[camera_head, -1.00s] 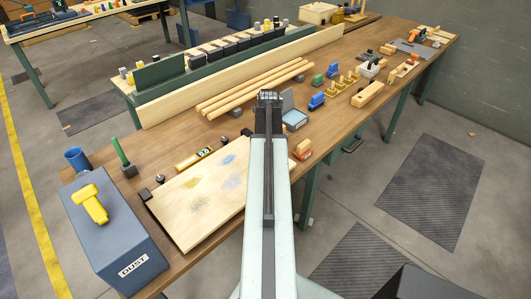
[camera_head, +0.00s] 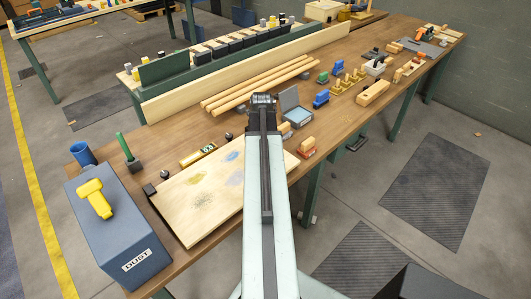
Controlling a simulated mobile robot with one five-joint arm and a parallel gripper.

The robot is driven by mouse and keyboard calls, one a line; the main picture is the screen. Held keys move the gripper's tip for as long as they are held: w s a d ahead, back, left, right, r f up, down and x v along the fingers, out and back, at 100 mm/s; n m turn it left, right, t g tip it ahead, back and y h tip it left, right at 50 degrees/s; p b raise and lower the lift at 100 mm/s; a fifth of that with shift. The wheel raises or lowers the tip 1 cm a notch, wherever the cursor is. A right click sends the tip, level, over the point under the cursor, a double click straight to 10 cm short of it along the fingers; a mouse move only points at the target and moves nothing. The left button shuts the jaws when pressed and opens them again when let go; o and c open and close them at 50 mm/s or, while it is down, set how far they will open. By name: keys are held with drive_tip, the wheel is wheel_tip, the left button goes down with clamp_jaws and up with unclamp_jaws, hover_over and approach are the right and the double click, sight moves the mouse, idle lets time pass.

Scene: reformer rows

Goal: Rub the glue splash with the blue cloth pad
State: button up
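A pale board (camera_head: 180,220) lies on the bench at centre left with several marks. They are a yellowish mark (camera_head: 197,179), a blue mark (camera_head: 232,156), a grey-blue mark (camera_head: 235,178) and a dark speckled mark (camera_head: 201,200). I cannot tell which is the glue splash. I cannot make out the blue cloth pad for sure; wooden-handled blocks stand right of my arm, one with a reddish base (camera_head: 306,148) and one partly hidden (camera_head: 285,130). My gripper (camera_head: 263,98) is over the middle of the bench, seen from behind, with its fingers unclear.
A dust box (camera_head: 118,235) with a yellow-handled tool stands at the left end, near a blue cup (camera_head: 82,154). Wooden rods (camera_head: 258,84) lie beyond my gripper. An open tin (camera_head: 297,116) and a blue block (camera_head: 321,98) stand to the right.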

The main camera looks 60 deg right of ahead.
drive_tip(key=shift+w+a, duration=0.2)
drive_tip(key=shift+a, duration=0.55)
drive_tip(key=shift+w+a, duration=0.2)
drive_tip(key=shift+a, duration=0.5)
drive_tip(key=shift+d+f, duration=0.1)
drive_tip(key=shift+f, duration=0.05)
drive_tip(key=shift+s+d, duration=0.35)
drive_tip(key=shift+d, duration=1)
drive_tip(key=shift+s+d, duration=0.3)
drive_tip(key=shift+d, duration=1.1)
drive_tip(key=shift+s+d, duration=0.35)
drive_tip(key=shift+d, duration=1)
drive_tip(key=shift+a, duration=0.1)
drive_tip(key=shift+c, duration=0.5)
drive_tip(key=shift+a, duration=0.3)
drive_tip(key=shift+w+a, duration=0.35)
drive_tip(key=shift+a, duration=0.9)
drive_tip(key=shift+w+a, duration=0.35)
drive_tip(key=shift+a, duration=0.85)
drive_tip(key=shift+w+a, duration=0.35)
drive_tip(key=shift+a, duration=0.9)
